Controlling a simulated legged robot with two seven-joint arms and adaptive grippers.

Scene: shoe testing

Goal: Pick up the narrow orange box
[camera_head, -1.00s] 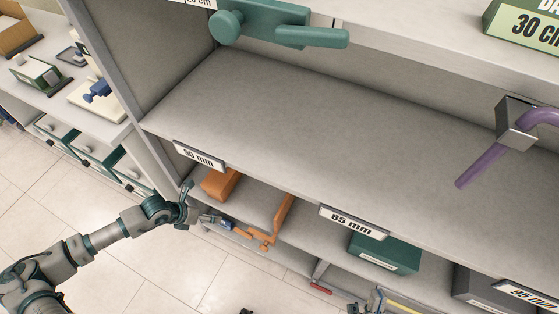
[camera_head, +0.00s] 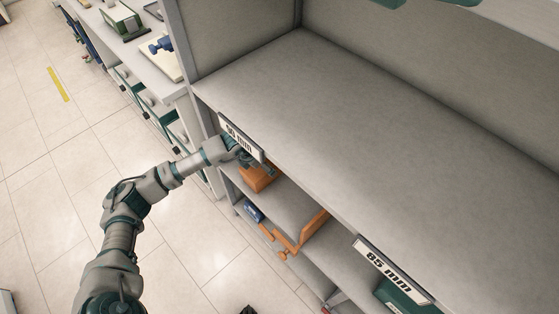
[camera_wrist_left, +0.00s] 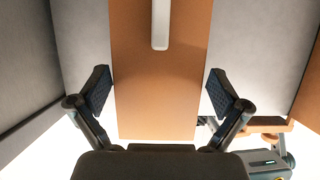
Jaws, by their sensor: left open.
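The narrow orange box (camera_head: 258,178) sits on the middle shelf at its left end, below the "90 mm" label. In the left wrist view the box (camera_wrist_left: 155,95) fills the middle, with a pale strip on its face. My left gripper (camera_head: 250,163) reaches in at the shelf's front edge, by the box. In the left wrist view its two fingers (camera_wrist_left: 160,92) are spread, one on each side of the box, with small gaps. My right gripper is in neither view.
An orange bracket-like item (camera_head: 300,236) lies right of the box on the same shelf. A dark green box (camera_head: 398,298) is further right under the "85 mm" label (camera_head: 392,268). A blue item (camera_head: 254,211) is lower down.

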